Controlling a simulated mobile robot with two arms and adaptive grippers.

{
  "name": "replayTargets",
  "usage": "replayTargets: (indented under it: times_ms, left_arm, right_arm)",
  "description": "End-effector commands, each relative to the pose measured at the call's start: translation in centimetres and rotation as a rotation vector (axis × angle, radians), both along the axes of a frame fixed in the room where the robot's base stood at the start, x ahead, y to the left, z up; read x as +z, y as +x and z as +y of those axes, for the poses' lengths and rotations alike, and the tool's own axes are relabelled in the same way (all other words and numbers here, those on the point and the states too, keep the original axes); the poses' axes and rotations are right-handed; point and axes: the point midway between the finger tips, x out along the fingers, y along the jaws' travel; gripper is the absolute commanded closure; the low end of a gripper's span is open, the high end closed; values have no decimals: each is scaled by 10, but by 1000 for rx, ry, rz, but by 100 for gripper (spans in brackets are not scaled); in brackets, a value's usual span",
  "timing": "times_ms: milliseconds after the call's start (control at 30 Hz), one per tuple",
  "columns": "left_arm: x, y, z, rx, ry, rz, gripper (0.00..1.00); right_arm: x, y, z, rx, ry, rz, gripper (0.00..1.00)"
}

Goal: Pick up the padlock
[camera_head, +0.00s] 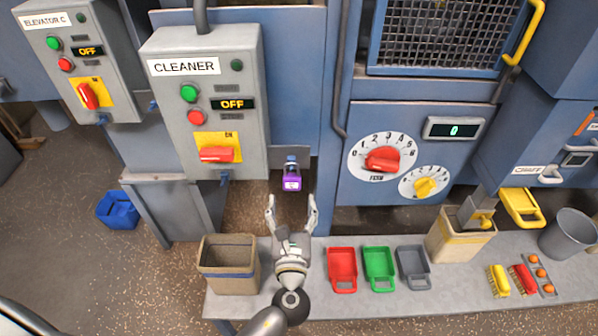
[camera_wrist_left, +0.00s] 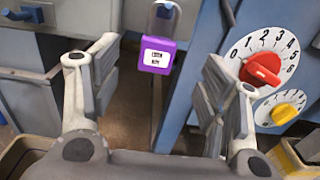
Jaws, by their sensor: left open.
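A purple padlock (camera_head: 291,184) with a white label hangs at the lower right of the CLEANER box, against the blue machine. In the left wrist view the padlock (camera_wrist_left: 158,54) shows beyond the fingers, between them and a little toward the upper middle. Its shackle top is partly visible there. My left gripper (camera_head: 292,205) is open and empty, just in front of and below the padlock, with a gap between them. Both open fingers of my left gripper (camera_wrist_left: 150,90) frame the padlock in the wrist view. My right gripper is in neither view.
The CLEANER box (camera_head: 205,95) with its red switch stands just left of the padlock. A red dial (camera_head: 383,159) is to the right. Below, a bench (camera_head: 330,305) holds a cardboard box (camera_head: 229,265), red, green and grey scoops (camera_head: 379,266), and another box (camera_head: 455,240).

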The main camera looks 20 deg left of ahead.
Motion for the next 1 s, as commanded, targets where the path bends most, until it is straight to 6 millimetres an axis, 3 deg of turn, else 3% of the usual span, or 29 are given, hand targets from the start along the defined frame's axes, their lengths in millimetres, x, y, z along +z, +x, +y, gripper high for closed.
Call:
replayTargets:
  times_ms: [200, 467, 700, 1000]
  left_arm:
    - [2, 35, 10, 1, 1, -1, 32]
    - [1, 54, 16, 0, -2, 2, 32]
    - [1, 86, 25, -1, -2, 2, 32]
    - [-2, 95, 29, -1, -4, 3, 32]
  right_arm:
    - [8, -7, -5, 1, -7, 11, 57]
    - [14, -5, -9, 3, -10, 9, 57]
    - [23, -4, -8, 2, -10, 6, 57]
    - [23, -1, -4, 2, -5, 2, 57]
